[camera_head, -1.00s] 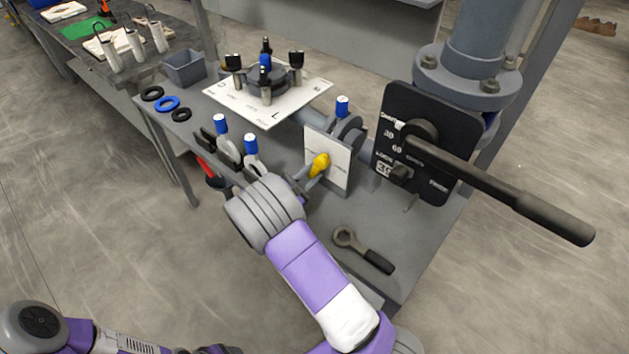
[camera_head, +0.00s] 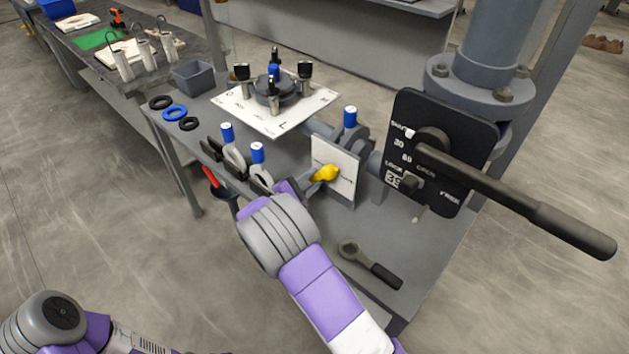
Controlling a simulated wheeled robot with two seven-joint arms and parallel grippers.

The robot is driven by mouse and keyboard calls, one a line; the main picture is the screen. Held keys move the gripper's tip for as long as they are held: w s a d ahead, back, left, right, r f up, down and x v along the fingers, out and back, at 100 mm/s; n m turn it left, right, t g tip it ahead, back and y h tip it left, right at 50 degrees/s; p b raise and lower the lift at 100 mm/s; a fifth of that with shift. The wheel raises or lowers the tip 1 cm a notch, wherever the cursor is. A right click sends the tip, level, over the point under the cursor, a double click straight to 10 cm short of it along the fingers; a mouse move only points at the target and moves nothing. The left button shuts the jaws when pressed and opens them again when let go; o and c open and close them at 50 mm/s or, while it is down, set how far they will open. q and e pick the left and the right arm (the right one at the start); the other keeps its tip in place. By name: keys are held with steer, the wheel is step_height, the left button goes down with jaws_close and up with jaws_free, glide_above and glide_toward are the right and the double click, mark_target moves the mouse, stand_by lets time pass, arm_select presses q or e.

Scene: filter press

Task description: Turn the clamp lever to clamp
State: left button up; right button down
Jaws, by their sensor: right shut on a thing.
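The clamp lever (camera_head: 325,173), with a yellow grip, stands in front of a white label plate (camera_head: 347,181) on the grey bench. Its grip lies nearly level, tilted up to the right. The plate's lettering is too small to read. My right gripper (camera_head: 307,185) reaches in from below and is shut on the lever. Its fingers are mostly hidden behind my wrist, so the exact hold is hard to see. My left arm shows at the bottom left, with its gripper out of view.
A black panel (camera_head: 471,189) with a long black handle (camera_head: 530,207) stands at the right. A ring-ended tool (camera_head: 370,266) lies at the bench front. Blue-capped clamps (camera_head: 258,153) stand left of the plate. A white board (camera_head: 319,100) with a round fixture lies behind.

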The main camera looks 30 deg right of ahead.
steer(key=c, duration=0.9)
jaws_free()
steer(key=shift+a, duration=0.1)
steer(key=p+v, duration=0.1)
steer(key=v, duration=0.5)
steer(key=shift+s+a+r+p, duration=0.1)
steer(key=shift+s+a+p, duration=0.05)
steer(key=shift+a+p, duration=0.2)
steer(key=shift+s+a, duration=0.15)
steer(key=shift+a, duration=0.2)
